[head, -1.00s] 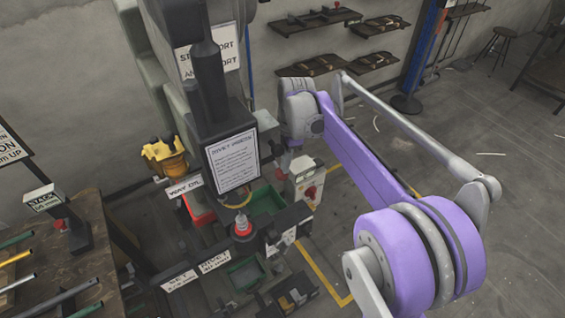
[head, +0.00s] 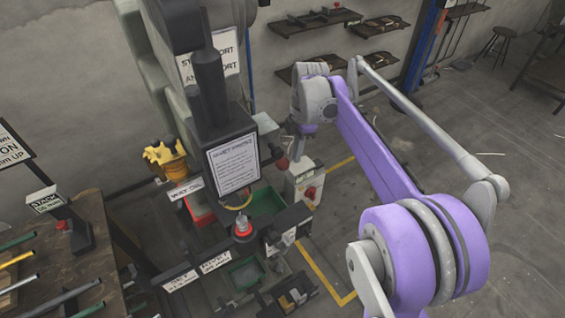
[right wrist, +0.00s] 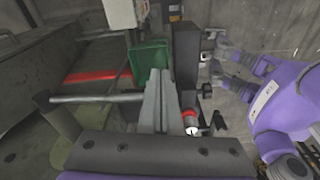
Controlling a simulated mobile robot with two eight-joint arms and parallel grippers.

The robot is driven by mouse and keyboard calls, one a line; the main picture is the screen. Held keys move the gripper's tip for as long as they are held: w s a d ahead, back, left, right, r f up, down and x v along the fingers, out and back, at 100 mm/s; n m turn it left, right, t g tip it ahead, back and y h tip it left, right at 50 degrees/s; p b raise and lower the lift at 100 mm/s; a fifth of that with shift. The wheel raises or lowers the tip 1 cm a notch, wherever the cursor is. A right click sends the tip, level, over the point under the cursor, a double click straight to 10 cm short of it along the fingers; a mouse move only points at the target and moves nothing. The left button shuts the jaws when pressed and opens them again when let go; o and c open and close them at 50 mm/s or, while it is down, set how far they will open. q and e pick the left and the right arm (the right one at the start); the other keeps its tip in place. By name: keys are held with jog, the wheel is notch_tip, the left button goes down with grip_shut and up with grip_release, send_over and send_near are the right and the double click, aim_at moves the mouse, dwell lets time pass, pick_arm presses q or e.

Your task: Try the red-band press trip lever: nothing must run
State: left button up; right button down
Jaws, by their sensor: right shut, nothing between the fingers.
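The press stands at the centre of the head view, with a printed placard (head: 234,166) on its dark body. A red-capped part (head: 243,229) sits low at its front and probably shows in the right wrist view (right wrist: 190,118). The right wrist view also shows a red strip (right wrist: 97,75) and a horizontal grey bar (right wrist: 97,98). My right gripper (right wrist: 154,92) is shut and empty, by the bar's end; contact cannot be told. In the head view my right gripper (head: 296,147) is small, behind the press. I cannot pick out the trip lever for certain.
A grey box with a red knob (head: 309,191) stands right of the press. A bench with rods (head: 65,275) is at left. The floor at right is mostly clear. My purple parts show right in the wrist view.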

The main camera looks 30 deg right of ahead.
pick_arm(q)
jog(key=shift+w+r+p, duration=0.15)
jog(key=shift+r+p, duration=0.15)
jog(key=shift+r, duration=0.15)
pick_arm(e)
notch_tip(320, 180, up, 8)
jog(key=shift+d, duration=0.45)
